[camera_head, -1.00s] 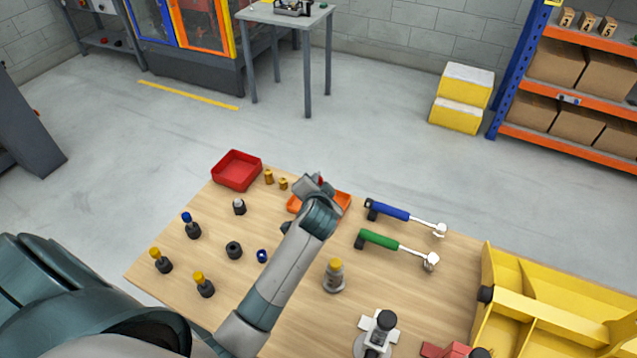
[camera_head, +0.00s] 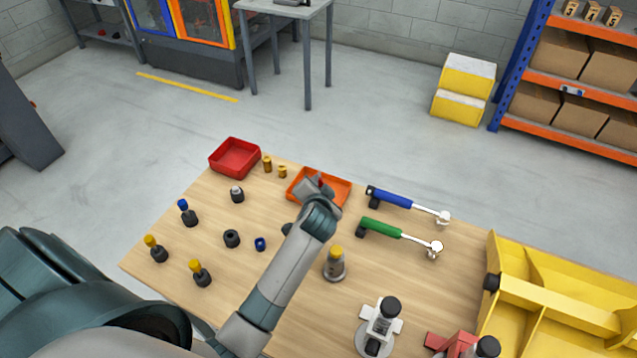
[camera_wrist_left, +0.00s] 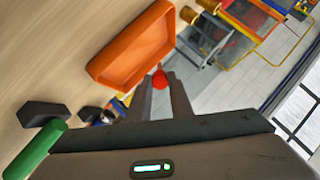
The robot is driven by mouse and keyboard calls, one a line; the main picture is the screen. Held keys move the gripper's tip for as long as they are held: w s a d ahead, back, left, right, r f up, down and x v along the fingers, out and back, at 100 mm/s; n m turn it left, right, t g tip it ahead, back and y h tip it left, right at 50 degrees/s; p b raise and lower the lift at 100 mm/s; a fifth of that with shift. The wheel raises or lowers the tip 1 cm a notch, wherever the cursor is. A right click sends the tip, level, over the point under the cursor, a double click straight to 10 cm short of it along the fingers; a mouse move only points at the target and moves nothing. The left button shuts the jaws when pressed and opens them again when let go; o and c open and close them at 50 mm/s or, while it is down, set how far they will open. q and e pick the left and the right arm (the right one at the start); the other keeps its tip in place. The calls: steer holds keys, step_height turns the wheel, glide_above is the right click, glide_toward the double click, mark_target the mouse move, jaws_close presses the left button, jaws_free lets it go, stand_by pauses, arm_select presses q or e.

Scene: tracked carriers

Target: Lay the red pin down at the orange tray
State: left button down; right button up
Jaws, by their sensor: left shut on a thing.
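The orange tray (camera_head: 335,193) lies at the far side of the wooden table in the head view. It also shows in the left wrist view (camera_wrist_left: 128,52), its inside looking empty there. My left gripper (camera_head: 319,182) is over the tray in the head view. In the left wrist view my left gripper (camera_wrist_left: 160,84) is shut on the red pin (camera_wrist_left: 160,78), whose red end shows between the fingertips beside the tray's edge. Most of the pin is hidden by the fingers. I cannot tell how high it is above the tray. My right gripper does not show.
A red tray (camera_head: 234,157) and two brass pieces stand left of the orange tray. Blue-handled (camera_head: 392,198) and green-handled (camera_head: 381,228) tools lie to its right. Several capped pins stand at the left of the table. A yellow bin (camera_head: 550,300) stands at the right.

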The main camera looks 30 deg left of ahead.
arm_select(q)
steer(key=shift+f+b, duration=0.7)
steer(key=shift+f, duration=0.65)
steer(key=c, duration=1.5)
jaws_free()
steer(key=shift+b+v, duration=1.9)
steer(key=shift+v, duration=6.8)
steer(key=shift+f, duration=0.1)
